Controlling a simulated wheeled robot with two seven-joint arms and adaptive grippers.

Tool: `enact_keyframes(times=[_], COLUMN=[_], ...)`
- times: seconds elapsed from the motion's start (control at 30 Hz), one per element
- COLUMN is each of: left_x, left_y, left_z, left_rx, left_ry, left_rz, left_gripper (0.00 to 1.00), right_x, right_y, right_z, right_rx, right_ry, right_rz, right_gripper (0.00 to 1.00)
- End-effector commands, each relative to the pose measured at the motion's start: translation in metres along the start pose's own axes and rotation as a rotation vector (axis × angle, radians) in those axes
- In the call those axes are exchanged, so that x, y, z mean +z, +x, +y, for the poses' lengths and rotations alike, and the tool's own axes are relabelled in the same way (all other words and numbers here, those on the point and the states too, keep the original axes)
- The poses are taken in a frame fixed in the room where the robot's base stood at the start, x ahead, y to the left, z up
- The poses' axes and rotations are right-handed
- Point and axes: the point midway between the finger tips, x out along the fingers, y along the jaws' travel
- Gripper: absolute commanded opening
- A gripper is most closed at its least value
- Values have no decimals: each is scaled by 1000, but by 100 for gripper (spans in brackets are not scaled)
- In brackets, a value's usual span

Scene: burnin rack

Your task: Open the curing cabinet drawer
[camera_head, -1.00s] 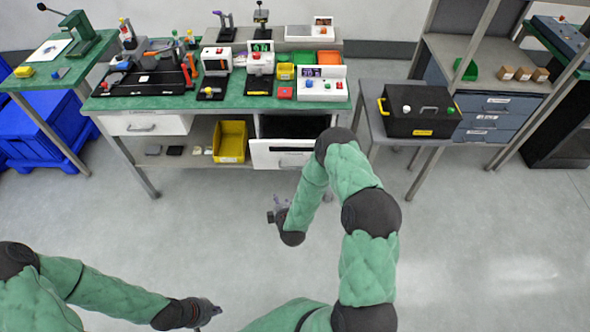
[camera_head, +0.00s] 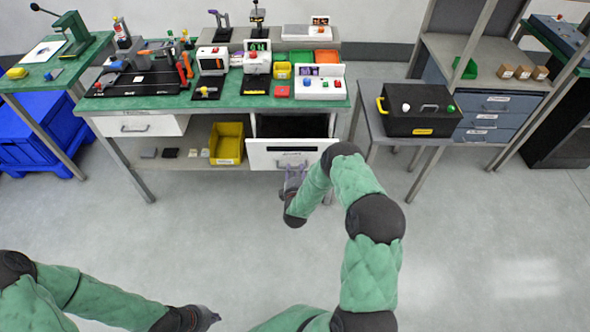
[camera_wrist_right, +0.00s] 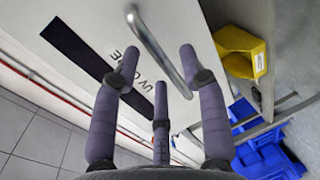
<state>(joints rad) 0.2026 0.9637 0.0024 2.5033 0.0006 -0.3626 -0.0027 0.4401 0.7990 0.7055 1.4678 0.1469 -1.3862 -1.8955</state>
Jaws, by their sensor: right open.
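The white curing cabinet drawer (camera_head: 270,156) is under the right part of the green-topped bench, with a dark space showing behind its front. In the right wrist view its front bears "UV CURE" lettering (camera_wrist_right: 144,86), a black strip (camera_wrist_right: 78,50) and a silver bar handle (camera_wrist_right: 156,48). My right gripper (camera_head: 294,172) is open in front of the drawer. In the wrist view its fingers (camera_wrist_right: 158,58) spread with the handle running between the fingertips; contact cannot be told. My left gripper (camera_head: 207,318) is low at the front, far from the drawer; its fingers are unclear.
The bench top (camera_head: 225,101) carries several devices and bins. A yellow bin (camera_head: 227,143) sits on the lower shelf, left of the drawer. A side table with a black box (camera_head: 420,112) stands to the right. The floor (camera_head: 190,235) in front is clear.

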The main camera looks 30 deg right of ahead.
Motion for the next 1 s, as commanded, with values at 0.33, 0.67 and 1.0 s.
enact_keyframes(times=[0.33,0.67,1.0], left_x=[0,0,0], left_y=[9,9,8], left_z=[-3,-3,-3], left_rx=[0,0,0], left_ry=[0,0,0], left_rz=[0,0,0], left_gripper=[0,0,0], right_x=[0,0,0], right_y=[28,29,25], right_z=[0,0,-1], right_rx=[-1,-1,-3], right_ry=[1,1,1], right_rz=[1,1,1], right_gripper=[43,23,0])
